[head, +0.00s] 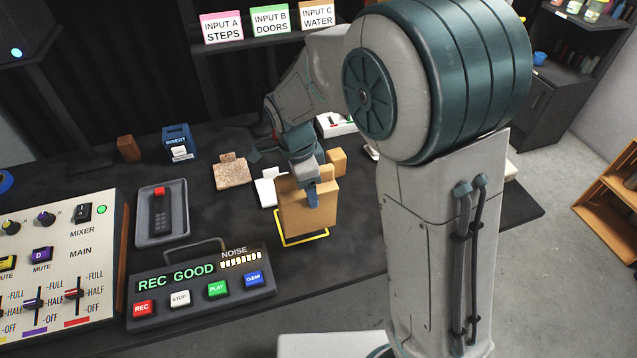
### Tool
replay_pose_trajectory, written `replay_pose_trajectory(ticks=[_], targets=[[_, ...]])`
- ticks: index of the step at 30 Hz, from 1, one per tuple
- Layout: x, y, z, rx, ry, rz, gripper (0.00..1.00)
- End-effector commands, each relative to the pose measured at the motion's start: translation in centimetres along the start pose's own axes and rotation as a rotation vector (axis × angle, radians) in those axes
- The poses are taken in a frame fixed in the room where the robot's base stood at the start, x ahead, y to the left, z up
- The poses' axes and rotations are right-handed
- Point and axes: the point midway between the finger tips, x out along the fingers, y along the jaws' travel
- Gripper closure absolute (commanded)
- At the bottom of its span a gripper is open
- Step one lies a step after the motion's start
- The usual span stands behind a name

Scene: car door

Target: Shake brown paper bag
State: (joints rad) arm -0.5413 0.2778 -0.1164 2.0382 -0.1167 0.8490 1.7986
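The brown paper bag (306,215) stands upright in the head view, over a yellow outlined square (303,240) on the dark table. My gripper (312,190) is at the top of the bag, with one finger showing against its front face. The other finger is hidden, so I cannot tell whether the gripper is closed on the bag. The bag's base is close to the yellow outline; I cannot tell whether it touches the table.
A recorder with coloured buttons (200,290) lies in front left of the bag. A mixer panel (70,265) is at far left. A textured tile (230,174) and a white piece (268,190) lie behind the bag. Labelled signs (270,20) stand on the shelf.

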Motion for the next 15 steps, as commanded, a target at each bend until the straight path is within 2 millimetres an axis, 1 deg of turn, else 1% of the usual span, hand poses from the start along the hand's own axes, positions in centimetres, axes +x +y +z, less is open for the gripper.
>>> replay_pose_trajectory(ticks=[10,13,15], targets=[[0.0,0.0,0.3,-0.002,0.0,0.0,0.66],[-0.2,0.0,1.6,-0.005,0.0,0.0,0.66],[-0.3,0.1,2.8,-0.007,0.0,0.0,0.66]])
